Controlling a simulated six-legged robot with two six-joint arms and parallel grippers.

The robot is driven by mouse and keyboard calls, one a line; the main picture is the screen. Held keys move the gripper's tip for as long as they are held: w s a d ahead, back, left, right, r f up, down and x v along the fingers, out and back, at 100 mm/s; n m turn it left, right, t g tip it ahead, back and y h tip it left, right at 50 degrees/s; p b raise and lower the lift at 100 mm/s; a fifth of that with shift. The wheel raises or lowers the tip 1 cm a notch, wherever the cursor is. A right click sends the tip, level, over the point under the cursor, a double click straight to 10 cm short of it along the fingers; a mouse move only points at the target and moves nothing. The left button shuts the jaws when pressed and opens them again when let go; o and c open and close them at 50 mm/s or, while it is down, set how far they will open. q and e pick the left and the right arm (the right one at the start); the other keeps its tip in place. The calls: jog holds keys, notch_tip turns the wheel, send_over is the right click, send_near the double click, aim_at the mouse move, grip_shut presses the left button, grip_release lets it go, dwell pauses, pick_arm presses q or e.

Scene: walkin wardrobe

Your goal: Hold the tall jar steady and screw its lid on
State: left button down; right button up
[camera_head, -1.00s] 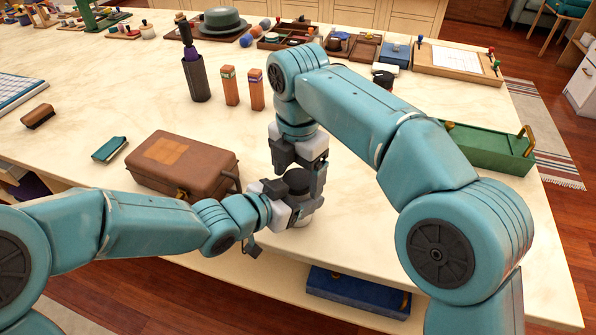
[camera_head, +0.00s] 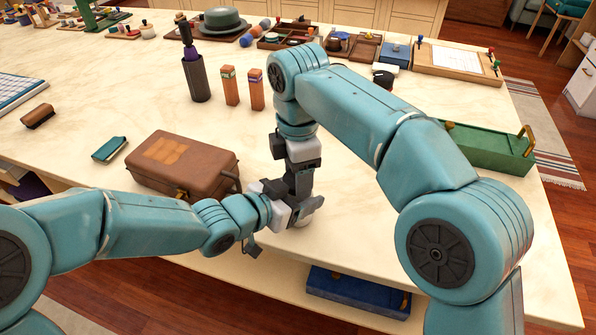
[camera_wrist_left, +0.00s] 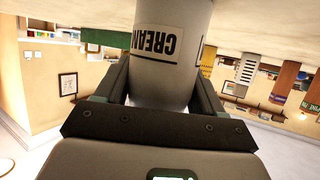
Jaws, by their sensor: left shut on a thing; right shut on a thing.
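The tall jar (camera_wrist_left: 172,62) is white with a black-bordered label reading CREAM, upside down in the left wrist view. In the head view only a little of its pale lower body (camera_head: 304,219) shows, near the table's front edge. My left gripper (camera_head: 291,208) comes from the left and is shut around the jar's side. My right gripper (camera_head: 302,188) points down from above, directly over the jar, and is shut on the dark lid. The lid is now almost wholly hidden by the fingers, so I cannot tell how it sits on the rim.
A brown case (camera_head: 185,165) lies just left of the grippers. Two small wooden blocks (camera_head: 230,86) and a dark holder (camera_head: 197,80) stand behind. A blue box (camera_head: 357,291) sits below the front edge.

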jog(key=o, duration=1.2)
jog(key=shift+c, duration=0.2)
jog(key=shift+r, duration=0.1)
jog(key=shift+r, duration=2.2)
